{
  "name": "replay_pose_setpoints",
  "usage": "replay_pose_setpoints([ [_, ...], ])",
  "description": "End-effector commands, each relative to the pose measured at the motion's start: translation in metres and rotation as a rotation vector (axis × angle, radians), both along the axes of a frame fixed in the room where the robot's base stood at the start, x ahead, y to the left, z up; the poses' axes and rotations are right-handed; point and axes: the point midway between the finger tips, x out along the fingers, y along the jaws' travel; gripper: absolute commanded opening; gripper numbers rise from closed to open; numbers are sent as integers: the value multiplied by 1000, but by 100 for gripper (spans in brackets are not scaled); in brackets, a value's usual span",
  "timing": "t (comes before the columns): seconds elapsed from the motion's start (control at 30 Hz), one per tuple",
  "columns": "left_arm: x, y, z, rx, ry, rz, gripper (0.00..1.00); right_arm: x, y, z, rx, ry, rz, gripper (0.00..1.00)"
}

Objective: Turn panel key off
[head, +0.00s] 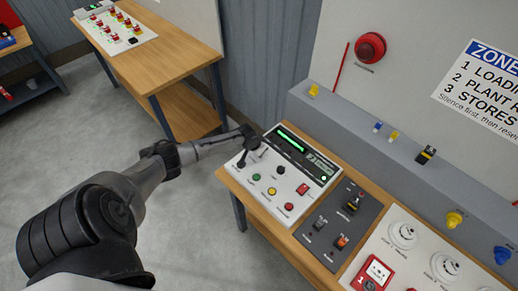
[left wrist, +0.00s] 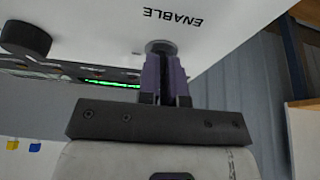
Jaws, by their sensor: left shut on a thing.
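The white control panel (head: 262,205) lies on the wooden bench, with a lit green display (head: 290,141). My left gripper (head: 246,154) is at the panel's far left corner. In the left wrist view, its two fingers (left wrist: 166,75) are close together at a round metal key switch (left wrist: 160,46) beside the word ENABLE. The gripper is shut on the panel key there. The key itself is hidden between the fingers, so its angle cannot be told. My right gripper is in neither view.
A black knob (head: 280,170) and green, yellow and red buttons sit near the gripper. A dark switch plate (head: 332,231) and a panel with white round detectors (head: 403,235) lie to the right. A grey ledge (head: 340,118) runs behind. Another wooden table (head: 160,55) stands at the back left.

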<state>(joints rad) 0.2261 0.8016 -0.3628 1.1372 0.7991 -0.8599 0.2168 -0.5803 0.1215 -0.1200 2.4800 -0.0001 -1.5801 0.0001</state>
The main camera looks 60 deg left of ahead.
Motion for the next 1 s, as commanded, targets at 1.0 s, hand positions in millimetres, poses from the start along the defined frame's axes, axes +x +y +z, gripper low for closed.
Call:
replay_pose_setpoints([
  [1.0,-3,0,8,0,-1,2,32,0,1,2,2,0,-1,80],
])
